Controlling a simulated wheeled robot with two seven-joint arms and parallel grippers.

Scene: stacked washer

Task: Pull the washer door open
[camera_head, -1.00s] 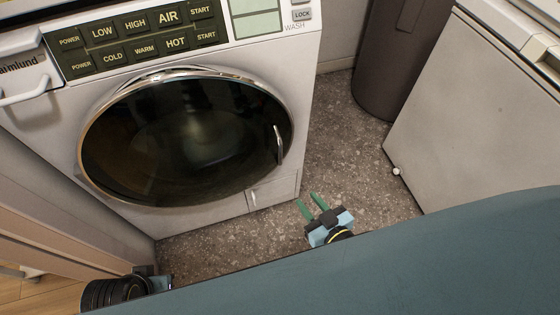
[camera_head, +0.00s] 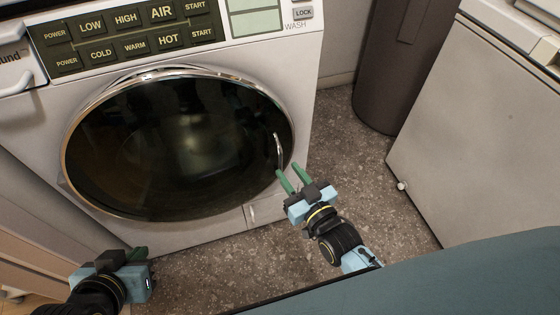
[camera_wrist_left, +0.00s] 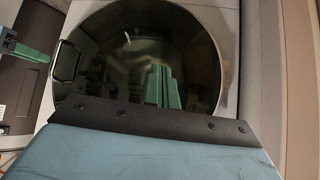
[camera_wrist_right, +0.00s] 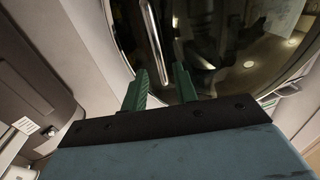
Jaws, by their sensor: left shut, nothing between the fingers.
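The washer door (camera_head: 175,150) is a round dark glass with a chrome rim and appears closed against the white washer front. Its silver bar handle (camera_head: 279,150) stands at the right edge of the glass; it also shows in the left wrist view (camera_wrist_left: 66,62) and the right wrist view (camera_wrist_right: 152,42). My right gripper (camera_head: 287,177) is open just below the handle. In the right wrist view the handle lies beyond the space between its green fingers, and nothing is gripped. My left gripper (camera_head: 139,253) is shut and empty, below the washer's lower left.
The control panel (camera_head: 130,35) is above the door. A dark bin (camera_head: 405,65) and a light cabinet (camera_head: 480,130) stand to the right. Speckled floor (camera_head: 350,170) lies clear between them and the washer.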

